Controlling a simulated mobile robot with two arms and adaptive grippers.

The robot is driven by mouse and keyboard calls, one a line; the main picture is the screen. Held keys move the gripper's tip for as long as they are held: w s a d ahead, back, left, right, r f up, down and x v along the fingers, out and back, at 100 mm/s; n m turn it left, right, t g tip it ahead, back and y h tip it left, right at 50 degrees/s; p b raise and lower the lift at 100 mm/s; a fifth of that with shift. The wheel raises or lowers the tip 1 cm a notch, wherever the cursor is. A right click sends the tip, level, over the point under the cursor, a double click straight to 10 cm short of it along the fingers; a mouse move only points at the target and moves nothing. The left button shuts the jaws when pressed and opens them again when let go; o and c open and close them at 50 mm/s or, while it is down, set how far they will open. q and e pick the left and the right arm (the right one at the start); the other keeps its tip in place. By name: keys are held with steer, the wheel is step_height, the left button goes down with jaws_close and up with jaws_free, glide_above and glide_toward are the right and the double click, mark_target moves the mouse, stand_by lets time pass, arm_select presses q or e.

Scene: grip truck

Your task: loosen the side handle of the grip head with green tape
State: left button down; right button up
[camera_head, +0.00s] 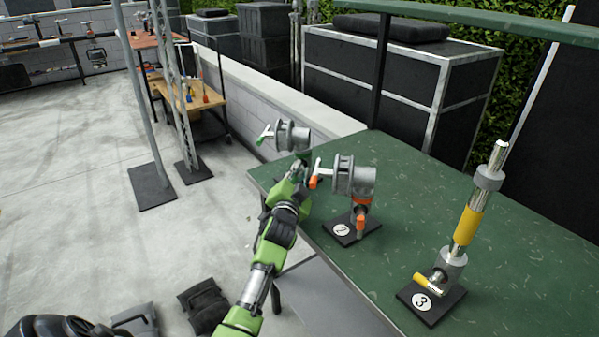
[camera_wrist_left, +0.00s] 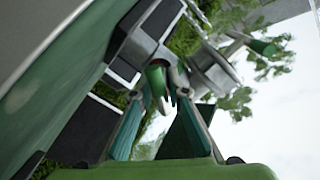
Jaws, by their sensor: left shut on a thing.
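The grey grip head (camera_head: 292,136) with green tape stands at the far left end of the green table. Its T-handle (camera_head: 265,134) with a green tip points left. It also shows in the left wrist view (camera_wrist_left: 215,68), with the green-tipped handle at upper right (camera_wrist_left: 262,47). My left gripper (camera_head: 300,166) is just below this head, shut on its green side handle (camera_wrist_left: 157,78), which sits between the fingertips in the left wrist view. The gripper hides the lower part of the head and its base. My right gripper is not in view.
On the green table (camera_head: 480,245), an orange-taped grip head (camera_head: 353,178) stands close to the right of my gripper, on base 2. A yellow-taped post (camera_head: 467,225) stands on base 3. A low wall and black cases (camera_head: 395,85) are behind. The floor at left is open.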

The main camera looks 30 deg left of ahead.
arm_select(q)
steer(key=shift+n, duration=1.1)
steer(key=c, duration=2)
jaws_free()
steer(key=shift+o, duration=0.2)
steer(key=v, duration=1.2)
